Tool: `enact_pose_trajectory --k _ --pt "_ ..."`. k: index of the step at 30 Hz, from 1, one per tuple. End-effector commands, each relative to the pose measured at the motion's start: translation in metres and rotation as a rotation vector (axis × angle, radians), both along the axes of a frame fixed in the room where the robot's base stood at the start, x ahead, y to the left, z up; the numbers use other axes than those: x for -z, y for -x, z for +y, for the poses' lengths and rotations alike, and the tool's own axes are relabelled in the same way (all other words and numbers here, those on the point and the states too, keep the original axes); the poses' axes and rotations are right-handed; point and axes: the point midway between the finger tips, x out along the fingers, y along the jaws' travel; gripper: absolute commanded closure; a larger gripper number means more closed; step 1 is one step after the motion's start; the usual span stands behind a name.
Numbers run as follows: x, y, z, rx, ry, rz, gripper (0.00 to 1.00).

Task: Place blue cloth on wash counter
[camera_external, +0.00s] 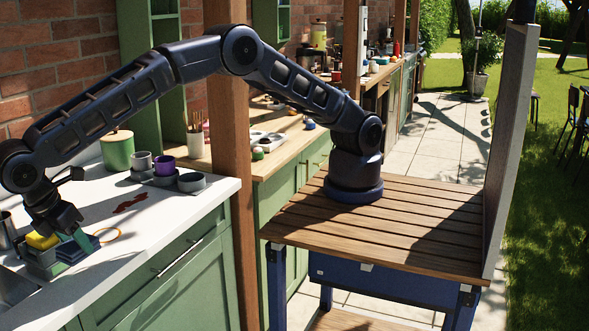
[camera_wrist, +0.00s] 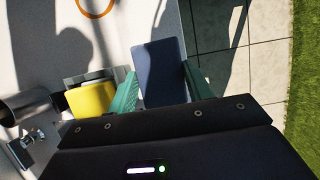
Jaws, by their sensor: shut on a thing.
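The blue cloth (camera_external: 78,250) is a dark blue flat rectangle at the left end of the white wash counter (camera_external: 185,215). My gripper (camera_external: 82,239) reaches down over it, beside the yellow sponge (camera_external: 42,241). In the wrist view the blue cloth (camera_wrist: 160,62) lies between the two teal fingers of my gripper (camera_wrist: 160,80), which is shut on it. The cloth is near the counter's edge there. I cannot tell whether its underside touches the counter. The lower part of the cloth is hidden behind my gripper's body.
An orange ring (camera_external: 108,235) lies close by. A metal tap (camera_wrist: 25,108) is left of the sponge. Cups (camera_external: 165,165) and a green canister (camera_external: 117,150) stand farther back.

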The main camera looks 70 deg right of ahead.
Motion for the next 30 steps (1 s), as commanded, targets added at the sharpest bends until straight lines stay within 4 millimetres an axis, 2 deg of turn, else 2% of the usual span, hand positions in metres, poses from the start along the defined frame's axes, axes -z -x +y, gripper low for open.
enact_pose_trajectory --k 5,15,28,29,30 --pt "0.010 0.000 0.000 0.000 0.002 0.001 0.71" --pt "0.057 0.000 0.000 0.000 0.001 0.001 0.71" --pt "0.062 0.000 0.000 0.000 0.000 0.000 0.71" --pt "0.061 0.000 0.000 0.000 -0.001 0.000 0.43" --pt "0.061 0.000 0.000 0.000 0.000 0.000 0.35"
